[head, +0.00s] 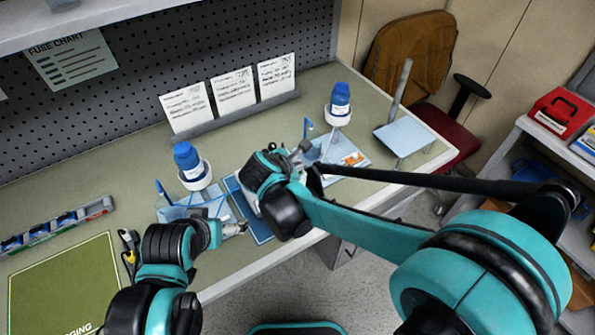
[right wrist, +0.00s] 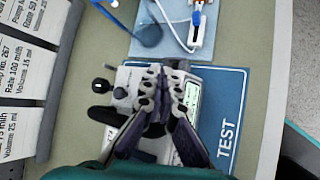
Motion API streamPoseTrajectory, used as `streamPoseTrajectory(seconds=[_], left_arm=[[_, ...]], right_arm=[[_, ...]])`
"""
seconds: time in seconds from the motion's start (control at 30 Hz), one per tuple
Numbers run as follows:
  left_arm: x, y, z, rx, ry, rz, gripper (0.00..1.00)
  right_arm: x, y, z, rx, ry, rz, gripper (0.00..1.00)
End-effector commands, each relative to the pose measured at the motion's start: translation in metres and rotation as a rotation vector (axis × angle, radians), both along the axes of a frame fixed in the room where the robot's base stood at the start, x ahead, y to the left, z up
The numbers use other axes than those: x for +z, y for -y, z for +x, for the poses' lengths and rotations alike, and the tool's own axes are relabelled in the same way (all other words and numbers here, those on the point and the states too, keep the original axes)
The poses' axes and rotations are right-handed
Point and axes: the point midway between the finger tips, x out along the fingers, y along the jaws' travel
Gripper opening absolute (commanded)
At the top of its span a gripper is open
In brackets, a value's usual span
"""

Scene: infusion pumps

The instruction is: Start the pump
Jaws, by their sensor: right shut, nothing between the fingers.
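A pale pump with a small lit screen (right wrist: 192,97) lies on the blue TEST mat (right wrist: 228,120) in the right wrist view. My right gripper (right wrist: 163,76) is shut and empty over this pump and covers much of its face. I cannot tell whether the fingertips touch it. In the head view my right gripper (head: 298,156) and wrist hide most of the pump, and part of the mat (head: 258,228) shows. My left gripper (head: 238,229) is near the front table edge, left of the mat. Its fingers are too small to read.
Blue-capped bottles stand left (head: 188,162) and right (head: 340,100) of the mat, by blue trays. Cards (head: 233,91) stand behind. A green mat (head: 65,285) and a battery rack (head: 55,228) are at the left. An empty blue plate (head: 403,137) is at the right.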

Motion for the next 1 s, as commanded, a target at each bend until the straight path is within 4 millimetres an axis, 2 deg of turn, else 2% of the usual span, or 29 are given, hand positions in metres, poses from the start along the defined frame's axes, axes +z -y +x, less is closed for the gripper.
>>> streamPoseTrajectory(seconds=[0.73, 1.0], left_arm=[[-0.0003, 0.0000, 0.0000, 0.000, 0.000, 0.000, 1.00], [-0.0070, 0.0000, 0.0000, 0.000, 0.000, 0.000, 1.00]], right_arm=[[-0.0002, 0.0000, 0.0000, 0.000, 0.000, 0.000, 0.00], [-0.0084, 0.0000, -0.0001, 0.000, 0.000, 0.000, 0.00]])
